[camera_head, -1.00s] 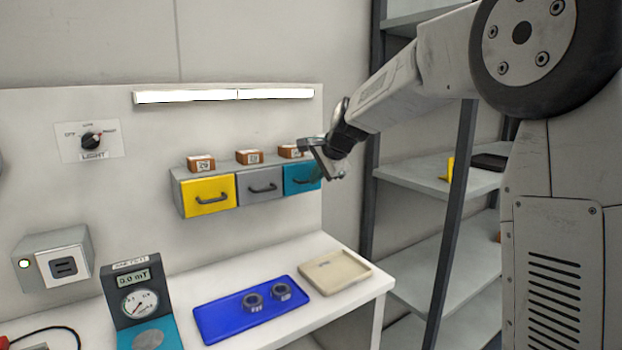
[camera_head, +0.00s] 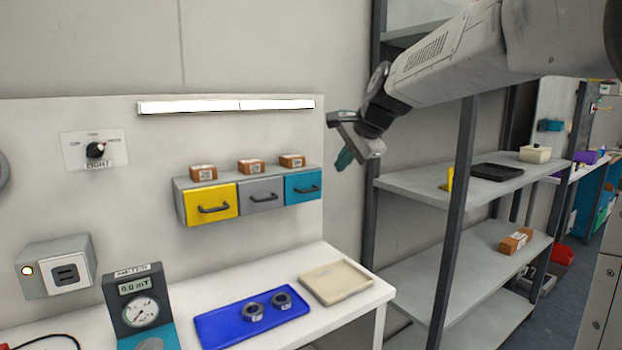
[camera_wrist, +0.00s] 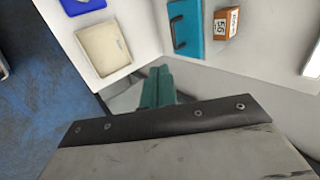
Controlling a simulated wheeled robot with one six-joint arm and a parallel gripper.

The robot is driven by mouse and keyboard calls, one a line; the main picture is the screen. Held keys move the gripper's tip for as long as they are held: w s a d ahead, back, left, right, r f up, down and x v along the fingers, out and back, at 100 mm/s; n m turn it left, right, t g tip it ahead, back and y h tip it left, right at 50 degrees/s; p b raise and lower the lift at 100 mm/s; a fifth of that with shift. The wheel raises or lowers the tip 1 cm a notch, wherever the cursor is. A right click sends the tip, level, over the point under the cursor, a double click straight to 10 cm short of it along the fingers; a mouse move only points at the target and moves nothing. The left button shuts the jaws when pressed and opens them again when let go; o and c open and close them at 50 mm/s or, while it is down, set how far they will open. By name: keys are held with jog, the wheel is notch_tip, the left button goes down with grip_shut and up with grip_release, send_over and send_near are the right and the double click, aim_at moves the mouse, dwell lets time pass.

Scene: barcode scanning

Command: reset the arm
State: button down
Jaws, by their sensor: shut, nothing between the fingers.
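My gripper (camera_head: 344,158) is in the air to the right of the drawer unit, in front of the shelf rack's left post. In the wrist view its teal fingers (camera_wrist: 158,88) are together with nothing between them. The drawer unit has a yellow drawer (camera_head: 211,202), a grey drawer (camera_head: 262,195) and a teal drawer (camera_head: 304,186), all shut. Three small brown boxes with labels stand on top of it: a left box (camera_head: 203,173), a middle box (camera_head: 250,166) and a right box (camera_head: 292,160).
On the bench below are a blue tray (camera_head: 222,327) with two dark rings, a beige tray (camera_head: 336,281) and a meter (camera_head: 137,300). A metal shelf rack (camera_head: 420,184) stands to the right, with a black tray (camera_head: 497,172) and a brown box (camera_head: 515,241).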

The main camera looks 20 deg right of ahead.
jog(key=shift+s+d, duration=0.1)
jog(key=s+a+f+n+g, duration=0.1)
jog(key=s+f+n, duration=0.4)
jog(key=s, duration=0.7)
jog(key=s+a+f+n+g+h, duration=0.1)
jog(key=s+f+n, duration=0.4)
jog(key=s, duration=0.8)
jog(key=s+a+f+n+g+h, duration=0.1)
jog(key=s+f+n+g, duration=0.3)
jog(key=s, duration=0.8)
notch_tip(320, 180, down, 3)
jog(key=shift+s+a+r+n+g, duration=0.1)
jog(key=shift+s+a+n+g, duration=0.3)
jog(key=shift+a, duration=0.5)
